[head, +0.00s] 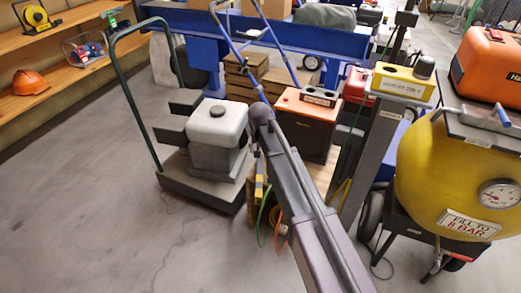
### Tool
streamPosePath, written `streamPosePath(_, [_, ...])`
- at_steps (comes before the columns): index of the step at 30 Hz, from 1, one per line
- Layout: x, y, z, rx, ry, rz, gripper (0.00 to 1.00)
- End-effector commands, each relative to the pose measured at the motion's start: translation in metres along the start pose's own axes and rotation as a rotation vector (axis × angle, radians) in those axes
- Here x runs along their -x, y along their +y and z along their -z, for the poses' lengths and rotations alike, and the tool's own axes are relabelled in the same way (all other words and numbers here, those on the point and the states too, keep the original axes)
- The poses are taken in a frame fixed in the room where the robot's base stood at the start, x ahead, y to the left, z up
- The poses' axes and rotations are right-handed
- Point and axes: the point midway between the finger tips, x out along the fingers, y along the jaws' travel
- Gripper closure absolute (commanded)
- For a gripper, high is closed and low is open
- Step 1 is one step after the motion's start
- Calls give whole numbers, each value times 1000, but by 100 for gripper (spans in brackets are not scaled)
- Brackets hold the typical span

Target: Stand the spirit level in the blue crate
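My arm reaches up from the bottom edge to the middle of the head view. A small upright yellow and dark piece (259,187) shows just left of my arm, beside the wooden stand. I cannot tell whether it is the spirit level. No blue crate can be picked out clearly. A blue block-like shape (198,80) stands under the blue bench at the back, and I cannot tell what it is.
A flat cart (205,185) with a dark green handle carries a grey and white machine (217,125). An orange box (305,122) stands behind my arm. A yellow tank (440,185) on wheels fills the right. Wooden shelves (75,70) line the left. Grey floor lies open at lower left.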

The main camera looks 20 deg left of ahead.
Motion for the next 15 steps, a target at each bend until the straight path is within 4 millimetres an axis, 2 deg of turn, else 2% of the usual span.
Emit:
streamPosePath(10, [0, 2, -1, -2, -1, 0, 29])
streamPosePath(15, [1, 23, -8, -15, -6, -4, 29])
